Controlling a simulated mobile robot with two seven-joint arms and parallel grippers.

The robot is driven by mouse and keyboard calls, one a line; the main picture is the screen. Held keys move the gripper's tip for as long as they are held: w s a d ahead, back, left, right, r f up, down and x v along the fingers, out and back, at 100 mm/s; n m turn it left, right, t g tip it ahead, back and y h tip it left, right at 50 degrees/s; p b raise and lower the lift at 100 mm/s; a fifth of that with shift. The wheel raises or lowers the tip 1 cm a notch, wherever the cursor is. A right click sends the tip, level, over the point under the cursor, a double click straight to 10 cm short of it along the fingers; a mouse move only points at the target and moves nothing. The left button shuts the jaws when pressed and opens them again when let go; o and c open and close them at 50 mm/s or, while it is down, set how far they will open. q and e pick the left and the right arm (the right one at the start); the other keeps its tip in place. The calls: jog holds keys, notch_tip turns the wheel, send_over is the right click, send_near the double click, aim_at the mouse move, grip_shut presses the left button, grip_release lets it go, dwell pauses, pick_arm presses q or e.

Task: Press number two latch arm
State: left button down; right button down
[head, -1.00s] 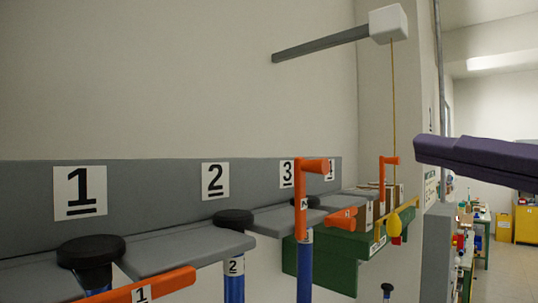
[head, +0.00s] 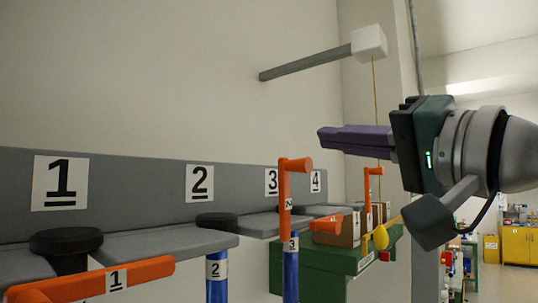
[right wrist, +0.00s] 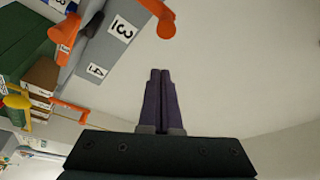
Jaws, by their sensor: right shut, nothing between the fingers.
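The number two latch arm (head: 285,190) is an orange bar with a short sideways end at its top. It stands upright in the head view, its small 2 label turned sideways, above the blue post marked 3. An orange arm shows at the top of the right wrist view (right wrist: 160,14), probably the same one. My right gripper (head: 320,138) has purple fingers shut together and empty, pointing left. In the head view its tips appear right of and above the arm's top, apart from it. They also show in the right wrist view (right wrist: 160,72). My left gripper is not in view.
The orange number one arm (head: 100,279) lies level at lower left. A small level orange arm (head: 326,223) and another upright orange arm (head: 367,188) are farther back. Black knobs (head: 66,241) sit along the grey rail (head: 130,180).

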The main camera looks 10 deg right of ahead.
pick_arm(q)
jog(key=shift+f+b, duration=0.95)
jog(key=shift+b, duration=0.05)
pick_arm(e)
jog(key=shift+s+a+f, duration=0.5)
jog(key=shift+a+f, duration=0.1)
jog(key=shift+a, duration=0.1)
jog(key=shift+s+a+f, duration=0.45)
jog(key=shift+a+f, duration=0.15)
jog(key=shift+a, duration=0.05)
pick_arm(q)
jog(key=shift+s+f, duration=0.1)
